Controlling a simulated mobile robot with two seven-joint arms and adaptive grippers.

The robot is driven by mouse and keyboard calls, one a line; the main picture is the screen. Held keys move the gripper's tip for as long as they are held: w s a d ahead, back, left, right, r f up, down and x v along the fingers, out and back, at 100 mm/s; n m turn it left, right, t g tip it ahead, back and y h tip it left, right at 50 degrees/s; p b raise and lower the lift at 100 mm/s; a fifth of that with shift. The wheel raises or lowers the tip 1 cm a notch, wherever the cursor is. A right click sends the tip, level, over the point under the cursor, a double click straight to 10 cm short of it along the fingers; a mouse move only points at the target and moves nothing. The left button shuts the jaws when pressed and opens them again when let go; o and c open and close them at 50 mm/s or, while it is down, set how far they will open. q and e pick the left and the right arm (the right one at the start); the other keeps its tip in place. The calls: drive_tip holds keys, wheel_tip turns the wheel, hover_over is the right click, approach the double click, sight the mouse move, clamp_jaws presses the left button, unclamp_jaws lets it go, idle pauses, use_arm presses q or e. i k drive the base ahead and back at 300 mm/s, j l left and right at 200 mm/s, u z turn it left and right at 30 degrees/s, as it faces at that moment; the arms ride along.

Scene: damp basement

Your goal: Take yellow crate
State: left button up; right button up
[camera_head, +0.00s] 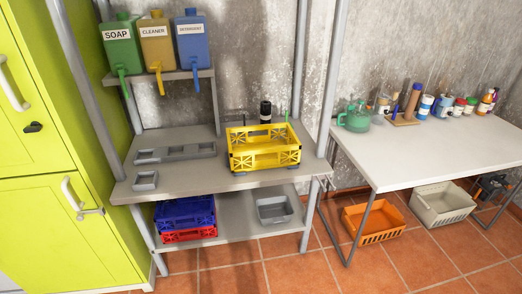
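The yellow crate (264,160) stands upright on the upper work surface of the grey metal shelf (215,180), near its right side. It has lattice walls and dark corners. A dark bottle (265,112) and a small green upright thing show at its far side; I cannot tell whether they are in the crate or behind it. Neither of my grippers shows in the head view.
Soap, cleaner and detergent jugs (156,45) stand above. Grey trays (175,152) lie left of the crate. Blue and red crates (185,214) are below. A lime cabinet (60,150) stands left, a white table (430,150) right. The floor in front is clear.

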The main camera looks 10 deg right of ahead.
sight(261, 152)
drive_tip(key=i+l, duration=0.2)
drive_tip(key=i, duration=0.35)
drive_tip(key=i+l, duration=0.2)
drive_tip(key=i, duration=0.4)
